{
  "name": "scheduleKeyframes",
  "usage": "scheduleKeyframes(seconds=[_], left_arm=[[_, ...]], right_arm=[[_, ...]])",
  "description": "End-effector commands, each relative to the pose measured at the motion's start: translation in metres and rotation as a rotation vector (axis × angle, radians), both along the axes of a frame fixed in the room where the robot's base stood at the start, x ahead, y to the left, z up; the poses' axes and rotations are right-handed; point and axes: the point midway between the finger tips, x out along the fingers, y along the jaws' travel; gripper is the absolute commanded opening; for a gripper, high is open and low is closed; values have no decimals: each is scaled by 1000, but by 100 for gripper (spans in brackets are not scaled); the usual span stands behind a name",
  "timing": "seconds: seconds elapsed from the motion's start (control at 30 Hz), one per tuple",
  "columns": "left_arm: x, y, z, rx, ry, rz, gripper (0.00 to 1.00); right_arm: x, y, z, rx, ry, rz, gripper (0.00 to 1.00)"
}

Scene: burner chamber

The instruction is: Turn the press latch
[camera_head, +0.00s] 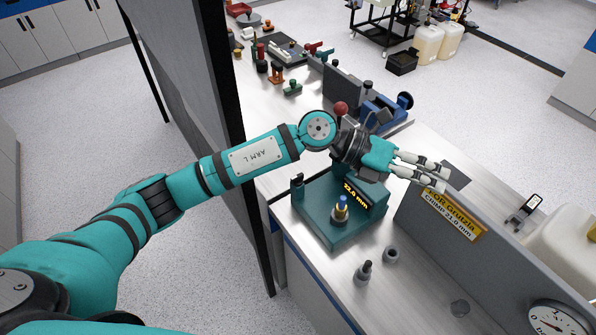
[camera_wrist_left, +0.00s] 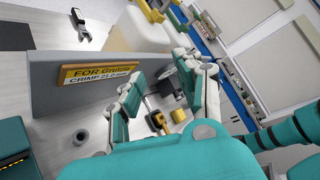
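My left gripper (camera_head: 443,176) reaches over the workbench beside the grey upright panel (camera_head: 470,250) with the yellow crimp sign (camera_head: 453,214). Its fingers are apart with nothing between them; they also show spread in the left wrist view (camera_wrist_left: 172,78). I cannot tell for sure which part is the press latch. A small black-and-silver fitting (camera_head: 528,210) stands on the bench beyond the panel, apart from the gripper. It also shows at the top left of the left wrist view (camera_wrist_left: 80,24). My right gripper is not in view.
A teal block (camera_head: 325,225) with a 22.0 mm readout stands below my left wrist. A red ball knob (camera_head: 341,108) and a blue device (camera_head: 382,113) are behind the wrist. A round dial (camera_head: 557,320) and a pale container (camera_head: 570,245) are at the right.

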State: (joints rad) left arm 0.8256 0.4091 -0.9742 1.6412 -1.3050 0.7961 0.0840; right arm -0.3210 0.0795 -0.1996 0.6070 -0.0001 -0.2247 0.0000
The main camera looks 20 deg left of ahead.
Motion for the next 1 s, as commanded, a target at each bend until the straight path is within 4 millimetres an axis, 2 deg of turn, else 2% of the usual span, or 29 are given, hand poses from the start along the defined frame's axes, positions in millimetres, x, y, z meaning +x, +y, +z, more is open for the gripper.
scheduleKeyframes(seconds=[0.03,0.07,0.1,0.17,0.2,0.3,0.4,0.5,0.67,0.8,1.0], left_arm=[[16,24,-22,205,-72,-53,36],[24,41,-36,330,-101,-84,36],[36,70,-52,494,-127,-114,36],[55,116,-64,720,-147,-135,36],[67,148,-66,856,-149,-138,36],[87,214,-60,1113,-128,-124,36],[95,252,-50,1253,-101,-106,36],[98,269,-47,1313,-85,-98,36],[98,272,-63,1326,-79,-97,36],[97,271,-91,1324,-79,-100,36],[97,271,-136,1322,-80,-100,36]], right_arm=[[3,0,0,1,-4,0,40],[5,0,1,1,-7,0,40],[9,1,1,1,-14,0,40],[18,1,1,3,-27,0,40],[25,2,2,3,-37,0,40],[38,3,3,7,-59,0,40],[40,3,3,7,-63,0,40],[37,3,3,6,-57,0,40],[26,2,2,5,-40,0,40],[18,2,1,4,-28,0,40],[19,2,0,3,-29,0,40]])
